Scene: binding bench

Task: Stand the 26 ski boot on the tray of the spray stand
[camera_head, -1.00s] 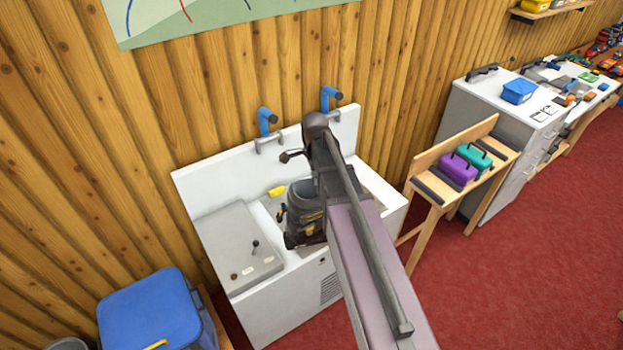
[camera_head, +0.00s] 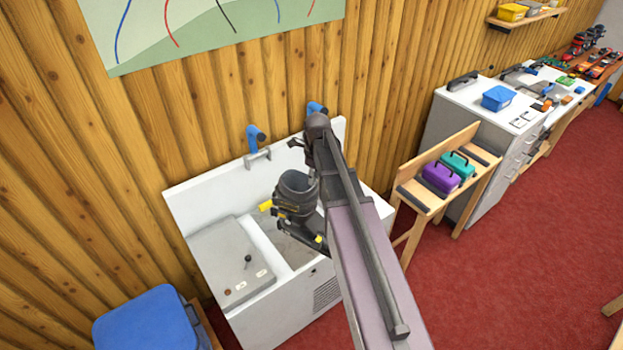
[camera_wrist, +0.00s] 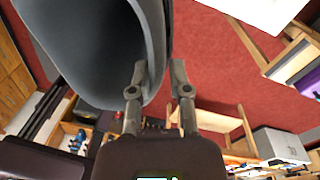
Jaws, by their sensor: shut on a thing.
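The ski boot (camera_head: 297,190) is dark grey with yellow accents; no size mark is readable. It hangs upright in the head view, open cuff up, toe toward the lower right, over the spray stand (camera_head: 265,310). The stand's grey tray (camera_head: 293,252) shows partly below the boot; I cannot tell whether they touch. In the wrist view the boot's grey cuff (camera_wrist: 85,45) fills the upper left. My gripper (camera_wrist: 159,82) is shut on the cuff's wall, one finger on each side.
A blue bin (camera_head: 150,320) stands lower left. A wooden bench (camera_head: 415,190) with purple and teal boxes is at right.

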